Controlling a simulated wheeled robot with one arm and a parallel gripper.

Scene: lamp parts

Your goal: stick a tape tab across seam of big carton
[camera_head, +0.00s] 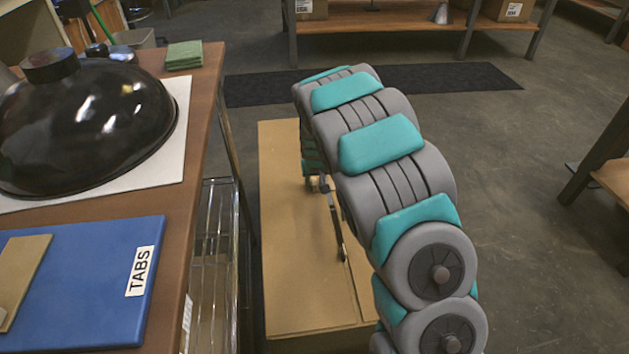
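The big carton (287,245) stands on the floor right of the workbench. Its tan top is seen from above, and a thin seam line runs lengthwise down it, partly hidden by my arm. My gripper (340,248) is over the carton top near the seam, with a slim dark finger part showing. The rest of it is behind my arm, so I cannot tell whether it is open or shut. No tape tab is visible in it or on the carton. The blue board labelled TABS (95,290) lies on the bench at lower left, with a tan piece (22,268) on it.
A black glossy lamp shade (90,125) rests on a white sheet on the wooden bench (195,150). A dark mat (450,80) and open floor are beyond.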

